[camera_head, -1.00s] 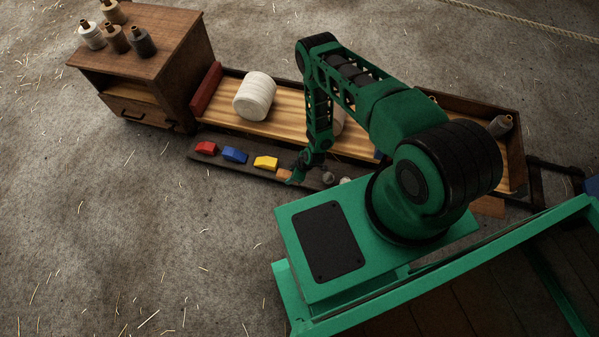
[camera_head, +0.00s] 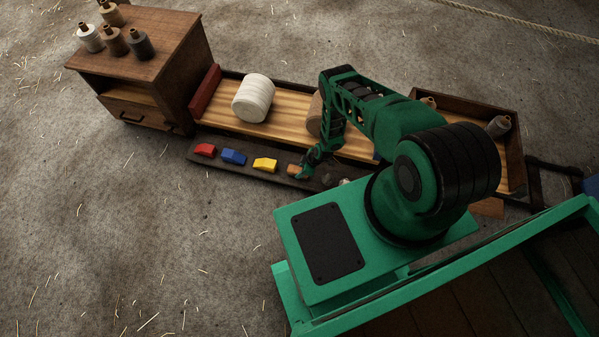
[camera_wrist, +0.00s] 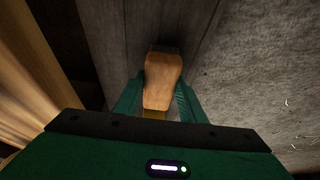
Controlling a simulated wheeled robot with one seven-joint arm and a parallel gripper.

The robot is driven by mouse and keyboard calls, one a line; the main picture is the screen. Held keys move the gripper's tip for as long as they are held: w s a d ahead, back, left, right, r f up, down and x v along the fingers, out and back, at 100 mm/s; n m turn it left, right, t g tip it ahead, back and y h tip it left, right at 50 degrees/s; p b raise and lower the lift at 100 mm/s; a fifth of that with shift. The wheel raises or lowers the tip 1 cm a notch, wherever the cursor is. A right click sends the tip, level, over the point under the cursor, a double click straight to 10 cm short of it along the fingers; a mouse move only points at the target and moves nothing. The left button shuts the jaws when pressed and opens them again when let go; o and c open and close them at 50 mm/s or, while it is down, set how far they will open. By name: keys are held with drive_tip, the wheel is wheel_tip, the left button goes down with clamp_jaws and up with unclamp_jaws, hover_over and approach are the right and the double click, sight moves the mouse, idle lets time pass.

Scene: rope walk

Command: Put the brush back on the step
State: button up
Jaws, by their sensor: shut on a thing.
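The brush is a brown, waisted wooden piece (camera_wrist: 162,78) between the fingers in the wrist view; it shows small in the head view (camera_head: 293,169). My gripper (camera_wrist: 158,98) is shut on it. The step is a long dark plank (camera_head: 219,159) on the floor along the front of the wooden bed, and it also lies under the brush in the wrist view (camera_wrist: 110,35). The brush is over the step, right of the yellow block. I cannot tell whether it touches the plank. Its underside is hidden.
A red block (camera_head: 205,150), blue block (camera_head: 233,157) and yellow block (camera_head: 265,164) sit in a row on the step. Behind it, a white spool (camera_head: 253,98) lies on the wooden bed. A cabinet (camera_head: 150,60) with bobbins stands at left. Open floor lies in front.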

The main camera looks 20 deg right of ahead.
drive_tip(key=shift+f, duration=0.1)
drive_tip(key=o, duration=1.2)
drive_tip(key=shift+o, duration=0.2)
